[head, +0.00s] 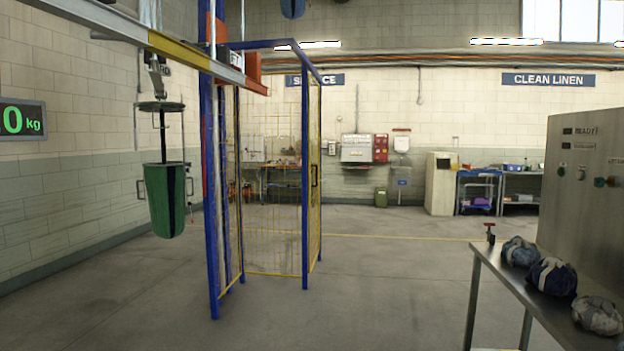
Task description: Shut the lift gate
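The lift gate appears to be the narrow yellow-mesh panel (315,150) with a dark upright handle, on the right of a blue-framed cage (305,200). I see this panel at a steep angle, running back from the near right blue post. The cage's front, between the near left post (213,250) and that right post, looks unclosed, with mesh visible further back. I cannot tell exactly how far the gate stands from its frame or see its latch. My gripper is not in view.
A green sling bag (165,200) hangs from the overhead rail (150,40) left of the cage. A metal table (500,270) with several cloth bundles (552,277) stands at the right, beside a steel control cabinet (590,190). The floor between cage and table is clear.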

